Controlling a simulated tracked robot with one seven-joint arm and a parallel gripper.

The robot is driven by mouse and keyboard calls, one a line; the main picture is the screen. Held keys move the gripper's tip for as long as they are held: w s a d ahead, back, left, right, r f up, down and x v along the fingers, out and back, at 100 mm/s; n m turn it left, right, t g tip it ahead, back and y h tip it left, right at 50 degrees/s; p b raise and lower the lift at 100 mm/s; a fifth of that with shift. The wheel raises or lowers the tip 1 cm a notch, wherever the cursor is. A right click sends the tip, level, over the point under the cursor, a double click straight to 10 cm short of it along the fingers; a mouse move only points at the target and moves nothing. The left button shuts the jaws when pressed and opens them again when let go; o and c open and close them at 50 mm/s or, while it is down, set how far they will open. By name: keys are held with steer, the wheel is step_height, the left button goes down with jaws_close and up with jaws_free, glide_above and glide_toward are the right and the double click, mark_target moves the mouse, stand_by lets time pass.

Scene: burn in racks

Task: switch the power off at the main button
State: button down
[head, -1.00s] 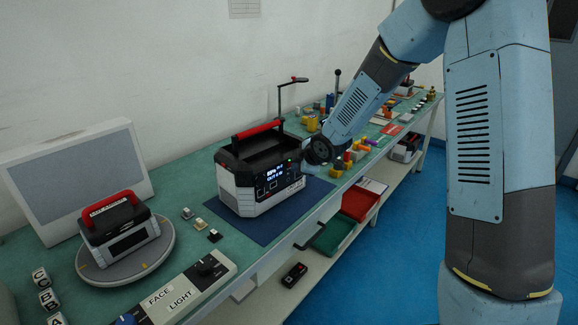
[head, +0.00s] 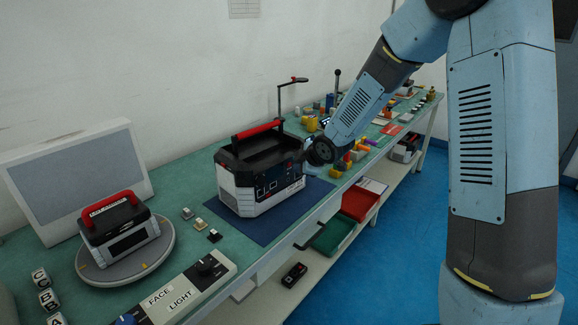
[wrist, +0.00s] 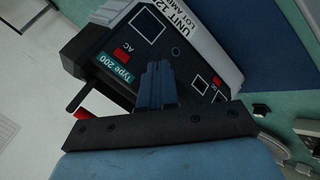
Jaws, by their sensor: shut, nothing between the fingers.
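The power unit (head: 250,190), black and white with a red top handle (head: 258,129), stands upright on a dark blue mat (head: 318,188). Its front display is dark in the head view. My gripper (head: 301,157) is at the right part of the unit's front face. In the wrist view my gripper (wrist: 158,68) is shut and empty, its fingers pointing at the dark front panel (wrist: 190,65). A small round feature (wrist: 175,51) shows just beside the fingertips; I cannot tell whether it is the main button. The fingers hide part of the panel, and contact cannot be judged.
A smaller unit with a red handle (head: 110,203) sits on a round grey turntable (head: 150,262) at left. A "FACE LIGHT" control box (head: 190,285) is at the front edge. Several small coloured parts lie behind my gripper. Red (head: 358,203) and green (head: 332,236) bins are below.

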steer(key=shift+s+d, duration=0.1)
steer(key=shift+s+d, duration=2)
steer(key=shift+d, duration=0.1)
steer(key=s+d, duration=0.5)
steer(key=d, duration=0.1)
steer(key=shift+s, duration=0.25)
stand_by(0.4)
